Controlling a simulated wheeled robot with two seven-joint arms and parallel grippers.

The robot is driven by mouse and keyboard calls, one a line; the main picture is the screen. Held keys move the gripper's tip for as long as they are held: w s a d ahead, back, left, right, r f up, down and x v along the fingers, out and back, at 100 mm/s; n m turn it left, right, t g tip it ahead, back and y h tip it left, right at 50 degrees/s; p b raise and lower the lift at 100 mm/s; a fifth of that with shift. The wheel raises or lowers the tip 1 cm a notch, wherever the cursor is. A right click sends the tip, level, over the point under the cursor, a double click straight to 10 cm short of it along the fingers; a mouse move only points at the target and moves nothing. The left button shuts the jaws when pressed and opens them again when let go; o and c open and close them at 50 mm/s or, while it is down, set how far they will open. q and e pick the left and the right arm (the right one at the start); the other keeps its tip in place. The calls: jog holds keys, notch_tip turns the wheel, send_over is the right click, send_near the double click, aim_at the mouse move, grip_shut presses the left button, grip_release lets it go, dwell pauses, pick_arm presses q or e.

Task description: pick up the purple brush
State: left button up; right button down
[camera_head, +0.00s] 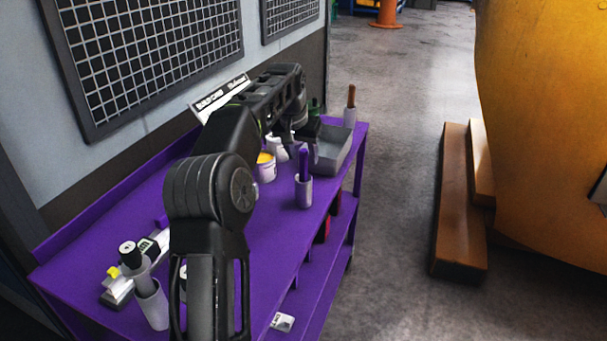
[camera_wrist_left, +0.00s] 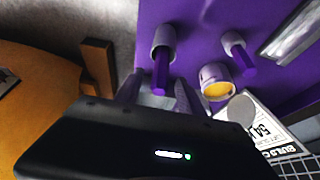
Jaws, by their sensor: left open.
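The purple brush (camera_head: 304,164) stands upright in a pale grey cup (camera_head: 303,191) near the front edge of the purple table. In the left wrist view its purple handle (camera_wrist_left: 161,70) rises from the cup (camera_wrist_left: 163,39). My left gripper (camera_head: 303,140) is open just above or behind the brush, partly hidden by its own arm. In the wrist view its fingers (camera_wrist_left: 157,93) stand apart, with the handle's end showing between them; whether it is fully between them I cannot tell. Another purple handle (camera_wrist_left: 245,56) in a cup shows in the wrist view. My right gripper is not in view.
On the purple table (camera_head: 270,235) stand a bucket with yellow contents (camera_head: 267,168), a grey tray (camera_head: 333,158), and a cup with a brown handle (camera_head: 350,108). A wall with grilles runs behind.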

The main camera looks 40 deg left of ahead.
aim_at(305, 165)
pick_arm(q)
jog(key=p+x, duration=0.1)
jog(key=x, duration=0.4)
jog(key=shift+s+f, duration=0.1)
jog(key=shift+f, duration=0.05)
jog(key=shift+c, duration=0.3)
grip_shut()
dwell(0.4)
